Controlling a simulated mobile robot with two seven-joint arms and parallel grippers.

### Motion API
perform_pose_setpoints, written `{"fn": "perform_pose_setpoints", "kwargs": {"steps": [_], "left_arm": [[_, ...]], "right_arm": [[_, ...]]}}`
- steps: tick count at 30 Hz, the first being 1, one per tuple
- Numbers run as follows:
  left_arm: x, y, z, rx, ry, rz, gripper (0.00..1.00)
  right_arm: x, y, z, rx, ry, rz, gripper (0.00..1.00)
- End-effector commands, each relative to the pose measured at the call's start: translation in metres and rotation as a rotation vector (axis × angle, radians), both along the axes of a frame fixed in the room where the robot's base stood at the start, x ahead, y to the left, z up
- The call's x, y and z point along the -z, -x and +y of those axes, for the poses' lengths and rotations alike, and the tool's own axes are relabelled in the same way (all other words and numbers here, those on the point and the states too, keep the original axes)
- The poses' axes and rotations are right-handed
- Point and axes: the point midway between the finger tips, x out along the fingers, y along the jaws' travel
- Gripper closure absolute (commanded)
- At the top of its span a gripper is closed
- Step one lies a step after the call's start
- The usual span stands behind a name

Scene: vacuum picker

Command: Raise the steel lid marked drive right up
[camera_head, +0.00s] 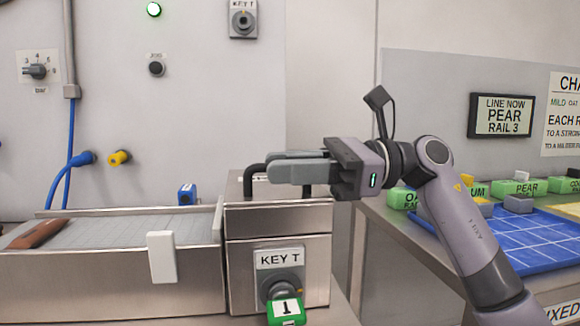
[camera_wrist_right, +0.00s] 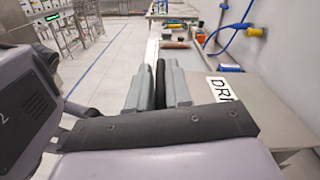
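The steel lid (camera_head: 277,221) sits on the steel drive box (camera_head: 237,275) in the head view, level, with a thin seam under it. Its black arched handle (camera_head: 249,174) stands on top. In the wrist view the lid (camera_wrist_right: 252,88) carries a label (camera_wrist_right: 222,88) that reads "DRI", the rest hidden. My right gripper (camera_head: 285,167) reaches in from the right, fingers level over the lid. In the wrist view its fingers (camera_wrist_right: 160,88) lie on both sides of the black handle bar (camera_wrist_right: 160,80), close against it. My left gripper is not in view.
A KEY T lock (camera_head: 280,284) with a green tag (camera_head: 286,309) is on the box front. Left of the box is a conveyor (camera_head: 130,230) with a brown object (camera_head: 37,233) and a white plate (camera_head: 161,257). A blue tray (camera_head: 490,232) lies on the right bench.

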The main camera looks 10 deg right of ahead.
Motion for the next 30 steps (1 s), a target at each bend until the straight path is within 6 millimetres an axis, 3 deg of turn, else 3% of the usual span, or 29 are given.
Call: {"fn": "perform_pose_setpoints", "kwargs": {"steps": [14, 22, 30], "left_arm": [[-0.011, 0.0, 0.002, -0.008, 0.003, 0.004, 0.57], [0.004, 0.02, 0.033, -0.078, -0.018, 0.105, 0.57], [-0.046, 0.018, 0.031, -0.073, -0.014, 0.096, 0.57]], "right_arm": [[-0.011, -0.004, -0.001, 0.007, 0.0, 0.043, 1.0], [-0.04, -0.014, -0.002, 0.01, 0.001, 0.192, 1.0], [-0.068, -0.031, -0.002, 0.01, 0.001, 0.381, 1.0]]}}
